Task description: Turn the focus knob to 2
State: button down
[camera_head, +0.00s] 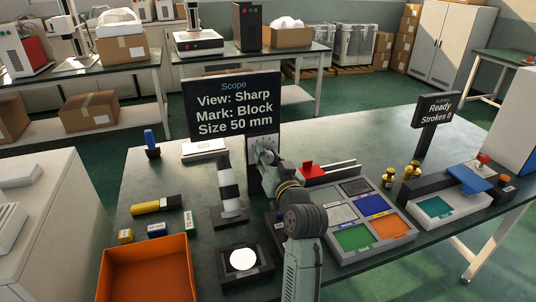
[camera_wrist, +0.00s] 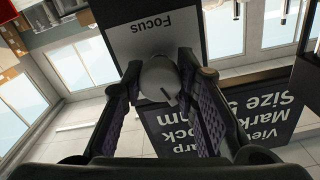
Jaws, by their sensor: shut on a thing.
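The focus knob (camera_wrist: 160,78) is a round grey knob with a pointer mark, on a pale panel (camera_wrist: 135,40) labelled "Focus", which appears upside down in the wrist view. My gripper (camera_wrist: 161,66) has one finger on each side of the knob and is shut on it. In the head view my gripper (camera_head: 266,158) reaches the pale panel (camera_head: 262,143) below the scope sign, and my arm and gripper hide the knob. The dial numbers are not readable. The scope sign (camera_head: 234,104) reads "View: Sharp, Mark: Block, Size 50 mm".
A black-and-white column (camera_head: 229,187) stands left of my arm, near a lit white disc (camera_head: 243,259). An orange bin (camera_head: 147,270) is at the front left. A tray of coloured compartments (camera_head: 357,244) lies right of my arm. Another sign (camera_head: 436,108) reads "Ready, Strokes 0".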

jog(key=c, duration=1.3)
grip_release()
jog(key=v, duration=1.2)
jog(key=shift+r, duration=0.1)
jog(key=shift+o, duration=0.3)
